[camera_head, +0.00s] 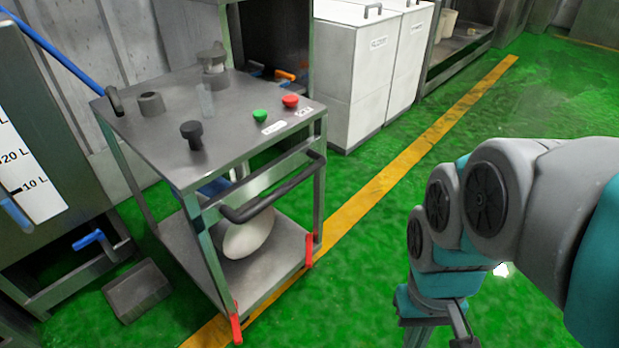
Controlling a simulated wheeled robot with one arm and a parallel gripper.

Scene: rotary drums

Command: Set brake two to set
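A steel cart (190,265) stands left of centre, with a red brake lever at the foot of each of its two near legs. One red lever (236,328) is at the lower left leg and points mostly down. The other red lever (309,250) is at the right leg and stands nearly upright along it. I see no number on either lever, so I cannot tell which is brake two. My gripper (437,334) is at the bottom edge, right of the cart and apart from both levers. Its fingertips are cut off by the frame, so its opening is hidden.
The cart has a dark push handle (275,190), a green button (260,116), a red button (290,101) and a black knob (192,133). A white rounded vessel (247,238) sits on its lower shelf. White cabinets (350,80) stand behind. Green floor between cart and arm is clear.

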